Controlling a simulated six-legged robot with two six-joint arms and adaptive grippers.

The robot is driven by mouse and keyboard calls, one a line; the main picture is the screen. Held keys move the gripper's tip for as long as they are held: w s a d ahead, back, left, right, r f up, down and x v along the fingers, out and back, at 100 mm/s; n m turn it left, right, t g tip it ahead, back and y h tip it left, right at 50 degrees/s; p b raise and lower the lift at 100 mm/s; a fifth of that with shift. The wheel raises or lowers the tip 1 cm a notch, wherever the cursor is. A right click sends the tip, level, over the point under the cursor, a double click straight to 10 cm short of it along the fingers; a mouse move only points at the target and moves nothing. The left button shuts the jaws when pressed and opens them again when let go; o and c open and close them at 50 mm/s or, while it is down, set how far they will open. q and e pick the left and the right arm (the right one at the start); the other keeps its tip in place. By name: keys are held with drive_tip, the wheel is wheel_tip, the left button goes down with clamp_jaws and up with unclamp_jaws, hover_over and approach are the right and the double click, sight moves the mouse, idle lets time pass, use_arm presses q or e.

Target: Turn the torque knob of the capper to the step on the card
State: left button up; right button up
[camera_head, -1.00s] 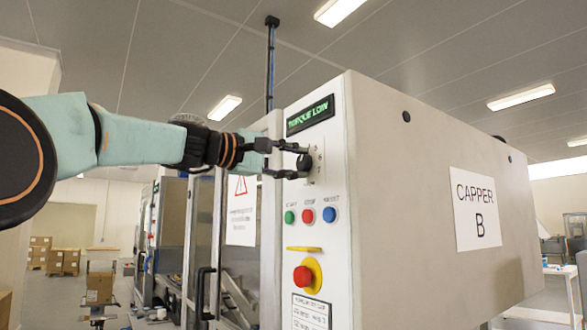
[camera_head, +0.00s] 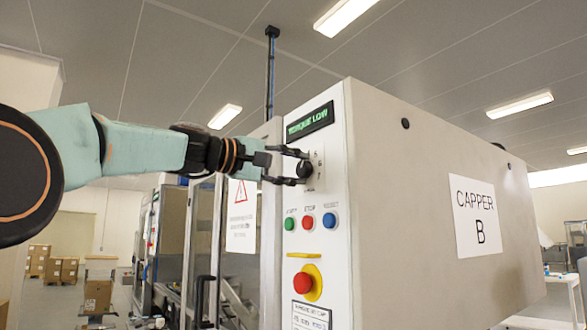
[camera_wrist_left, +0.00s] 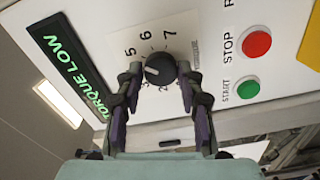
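The black torque knob (camera_head: 304,168) is on the white front panel of the capper (camera_head: 338,255), below a green display (camera_head: 310,121) reading TORQUE LOW. In the left wrist view the knob (camera_wrist_left: 160,69) has a white mark on its left side; numbers 5, 6 and 7 show above it, others are partly hidden. My left gripper (camera_head: 303,167) has one finger on each side of the knob, apparently open with small gaps; contact is hard to tell. The card (camera_head: 311,316) is low on the panel, cut off, its text too small to read. My right gripper is not in view.
Green, red and blue buttons (camera_head: 308,221) sit just below the knob. A red emergency stop (camera_head: 304,283) on yellow is lower. A glass door with a black handle (camera_head: 203,300) is left of the panel. Open floor lies at far left.

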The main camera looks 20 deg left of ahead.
use_arm(q)
drive_tip(key=o, duration=0.3)
drive_tip(key=v, duration=0.7)
drive_tip(key=shift+s+a, duration=0.1)
drive_tip(key=shift+s, duration=0.1)
drive_tip(key=shift+a, duration=0.15)
idle(0.4)
